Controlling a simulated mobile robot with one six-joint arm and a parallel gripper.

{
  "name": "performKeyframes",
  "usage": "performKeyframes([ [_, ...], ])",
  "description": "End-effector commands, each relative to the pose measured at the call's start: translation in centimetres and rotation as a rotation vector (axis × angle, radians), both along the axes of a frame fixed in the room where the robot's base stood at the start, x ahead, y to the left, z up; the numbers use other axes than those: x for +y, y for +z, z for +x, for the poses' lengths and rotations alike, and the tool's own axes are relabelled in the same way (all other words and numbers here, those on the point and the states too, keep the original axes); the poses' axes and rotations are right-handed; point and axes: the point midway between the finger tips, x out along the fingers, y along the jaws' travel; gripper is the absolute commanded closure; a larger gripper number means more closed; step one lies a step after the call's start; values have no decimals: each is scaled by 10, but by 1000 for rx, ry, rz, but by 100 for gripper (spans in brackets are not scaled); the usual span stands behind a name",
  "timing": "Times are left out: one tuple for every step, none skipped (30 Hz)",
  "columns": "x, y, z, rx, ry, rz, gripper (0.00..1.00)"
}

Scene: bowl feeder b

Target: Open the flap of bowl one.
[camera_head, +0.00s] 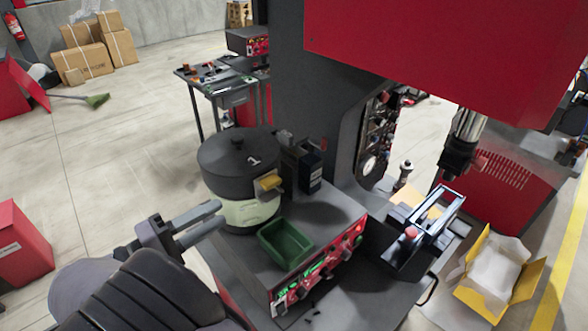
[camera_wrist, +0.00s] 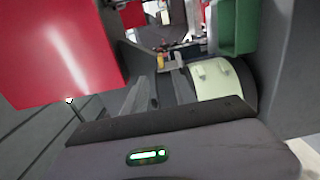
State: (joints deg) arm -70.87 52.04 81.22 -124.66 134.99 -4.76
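Bowl one (camera_head: 238,160) is a dark round feeder with a lid, marked "1", on a pale green base (camera_head: 245,213). Its flap, a small yellow piece (camera_head: 269,183), sits on the bowl's front right side; I cannot tell for certain whether it is shut. My gripper (camera_head: 219,216) is open and empty, left of the base and lower than the flap, apparently not touching either. In the wrist view my gripper (camera_wrist: 160,72) shows two separated fingers.
A green tray (camera_head: 286,244) lies in front of the bowl on a machine with red controls (camera_head: 318,270). A dark box (camera_head: 308,167) stands right of the bowl. A large red and grey machine (camera_head: 440,40) rises behind. Open floor is at left.

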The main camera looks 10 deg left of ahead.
Motion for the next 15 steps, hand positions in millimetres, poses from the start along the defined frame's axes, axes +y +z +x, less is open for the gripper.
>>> performKeyframes([
  [-11, -2, 10, 1, -5, -1, 67],
  [-16, -2, 17, 1, -4, -1, 67],
  [-25, -2, 27, 2, -5, -1, 67],
  [-31, -2, 33, 3, -5, -1, 67],
  [-37, -2, 40, 2, -7, -1, 67],
  [-45, -2, 48, 3, -6, 0, 67],
  [-50, -2, 55, 3, -5, -1, 67],
  [-55, -1, 61, 3, -6, 0, 67],
  [-62, -1, 68, 3, -5, -1, 67],
  [-67, -1, 73, 3, -6, -1, 67],
  [-71, -1, 78, 3, -5, 0, 67],
  [-77, -1, 85, 3, -5, -1, 67],
  [-81, -1, 89, 3, -5, -1, 67],
  [-85, -1, 93, 3, -5, 0, 67],
  [-89, -1, 98, 4, -4, 1, 67],
])
